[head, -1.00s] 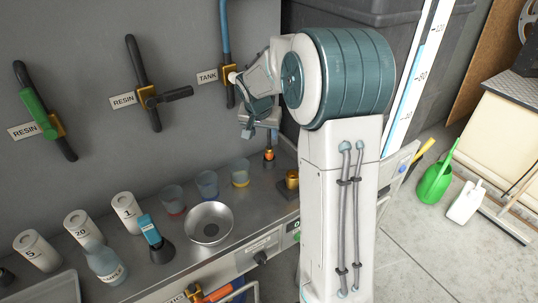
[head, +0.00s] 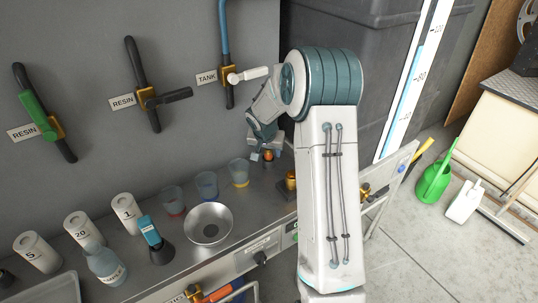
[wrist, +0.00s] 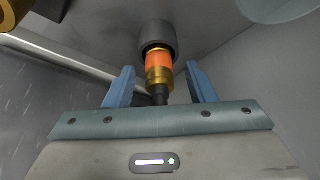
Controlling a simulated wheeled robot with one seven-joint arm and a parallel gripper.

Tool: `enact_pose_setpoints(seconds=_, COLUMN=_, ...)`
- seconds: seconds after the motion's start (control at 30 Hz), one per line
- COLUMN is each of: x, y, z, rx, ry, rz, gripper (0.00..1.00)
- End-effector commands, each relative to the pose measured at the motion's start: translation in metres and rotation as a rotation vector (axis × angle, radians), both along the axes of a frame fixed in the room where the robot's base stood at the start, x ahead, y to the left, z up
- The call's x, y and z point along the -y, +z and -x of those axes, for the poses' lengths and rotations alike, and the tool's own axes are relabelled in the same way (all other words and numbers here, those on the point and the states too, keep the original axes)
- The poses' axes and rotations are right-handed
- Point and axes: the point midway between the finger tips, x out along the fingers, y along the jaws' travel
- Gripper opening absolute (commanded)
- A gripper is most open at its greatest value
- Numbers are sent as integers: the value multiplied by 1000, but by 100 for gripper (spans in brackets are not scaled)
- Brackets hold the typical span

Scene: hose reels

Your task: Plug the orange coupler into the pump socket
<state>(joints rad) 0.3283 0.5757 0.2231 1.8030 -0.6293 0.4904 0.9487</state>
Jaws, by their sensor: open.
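The orange coupler (wrist: 158,62), with brass ends and a dark tail, is between the two blue fingers of my gripper (wrist: 159,70) in the wrist view. The fingers are open, with a gap on each side of it. Its far end meets a dark grey cylinder (wrist: 157,34). In the head view the coupler (head: 268,157) shows small, just below my gripper (head: 264,147), near the back of the bench. A brass fitting (head: 291,179) stands on the bench to its right; I cannot tell whether this is the pump socket.
Several cups, including a yellow-based one (head: 239,173), and a metal bowl (head: 208,224) stand left on the bench (head: 190,261). Wall valves, including the tank valve (head: 228,77), are behind. A brass fitting partly shows in the wrist view (wrist: 14,12).

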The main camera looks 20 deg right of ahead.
Motion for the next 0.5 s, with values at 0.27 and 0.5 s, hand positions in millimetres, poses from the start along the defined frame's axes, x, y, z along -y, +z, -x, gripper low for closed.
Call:
enact_pose_setpoints(seconds=0.27, x=0, y=0, z=0, rx=0, ry=0, rz=0, gripper=22)
enact_pose_setpoints(seconds=0.5, x=0, y=0, z=0, rx=0, ry=0, rz=0, gripper=0)
